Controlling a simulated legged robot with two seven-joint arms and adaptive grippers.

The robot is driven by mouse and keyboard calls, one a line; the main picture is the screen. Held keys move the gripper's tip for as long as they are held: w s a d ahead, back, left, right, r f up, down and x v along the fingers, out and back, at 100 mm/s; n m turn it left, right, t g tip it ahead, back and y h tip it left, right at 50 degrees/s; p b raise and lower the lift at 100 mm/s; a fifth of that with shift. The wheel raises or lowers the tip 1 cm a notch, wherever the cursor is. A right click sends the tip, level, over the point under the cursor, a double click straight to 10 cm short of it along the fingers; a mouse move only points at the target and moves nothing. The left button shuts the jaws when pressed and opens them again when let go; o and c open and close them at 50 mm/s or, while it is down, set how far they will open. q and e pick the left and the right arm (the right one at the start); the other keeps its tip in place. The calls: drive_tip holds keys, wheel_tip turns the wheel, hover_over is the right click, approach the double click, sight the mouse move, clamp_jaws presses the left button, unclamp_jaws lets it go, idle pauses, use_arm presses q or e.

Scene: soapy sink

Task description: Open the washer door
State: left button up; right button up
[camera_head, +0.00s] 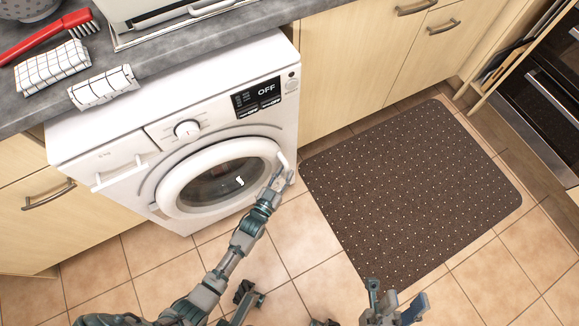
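The white washer (112,142) stands under the grey counter. Its round front door (182,172) has a white ring and dark glass, and looks shut against the body. My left gripper (283,174) is at the right edge of the door ring, by the door's handle side. Its fingers look spread apart, with nothing clearly held between them; whether they touch the door cannot be told. My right gripper (394,296) is low in the view over the floor, away from the washer, with its fingers apart and empty.
A dark dotted mat (415,185) lies on the tiled floor right of the washer. Wooden cabinets (345,65) flank the washer, and an oven (540,95) is at the far right. A red brush (45,36) and checked cloths (52,66) lie on the counter.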

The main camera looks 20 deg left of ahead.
use_arm(q)
drive_tip(key=shift+w+f, duration=0.1)
drive_tip(key=shift+w, duration=0.8)
clamp_jaws()
drive_tip(key=shift+d, duration=0.1)
